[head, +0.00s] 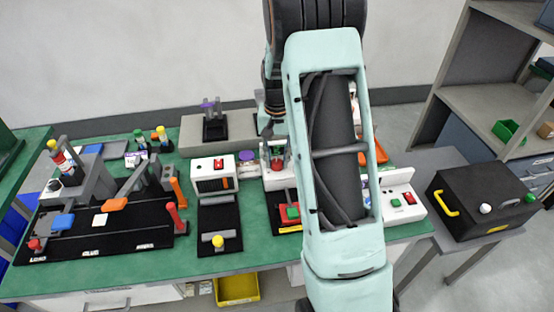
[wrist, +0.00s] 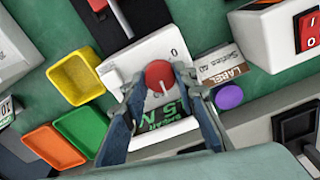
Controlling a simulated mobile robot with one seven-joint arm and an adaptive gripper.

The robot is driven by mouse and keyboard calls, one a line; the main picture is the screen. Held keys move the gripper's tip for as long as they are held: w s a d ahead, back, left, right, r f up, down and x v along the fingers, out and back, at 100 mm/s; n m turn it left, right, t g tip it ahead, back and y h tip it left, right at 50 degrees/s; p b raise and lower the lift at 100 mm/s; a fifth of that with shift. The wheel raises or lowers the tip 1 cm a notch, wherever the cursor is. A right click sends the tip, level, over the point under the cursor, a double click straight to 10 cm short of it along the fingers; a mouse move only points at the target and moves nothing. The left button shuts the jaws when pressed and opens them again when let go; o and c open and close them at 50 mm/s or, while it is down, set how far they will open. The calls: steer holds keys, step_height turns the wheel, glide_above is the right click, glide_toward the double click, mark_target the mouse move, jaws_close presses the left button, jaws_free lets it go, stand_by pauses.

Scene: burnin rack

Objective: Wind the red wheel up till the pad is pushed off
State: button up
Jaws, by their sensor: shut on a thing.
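The red wheel (wrist: 159,74) is a round knob with a pale line on it, on a white unit (wrist: 120,68) marked "0". My gripper (wrist: 162,80) is shut on the wheel, one fingertip at each side. A green and black label with "5 N" (wrist: 168,115) shows between the fingers, below the wheel. I cannot tell which part is the pad.
Yellow (wrist: 75,77), green (wrist: 82,130) and orange (wrist: 53,146) bins stand left of the unit. A label box (wrist: 222,64), a purple round thing (wrist: 229,96) and a white box with a red rocker switch (wrist: 308,31) are at right. Many fixtures crowd the green bench (head: 120,275).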

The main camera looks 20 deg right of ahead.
mark_target(277, 162)
steer(key=m, duration=0.3)
steer(key=shift+m, duration=0.6)
steer(key=o, duration=0.9)
step_height(277, 162, up, 12)
steer(key=shift+r, duration=0.1)
stand_by(0.3)
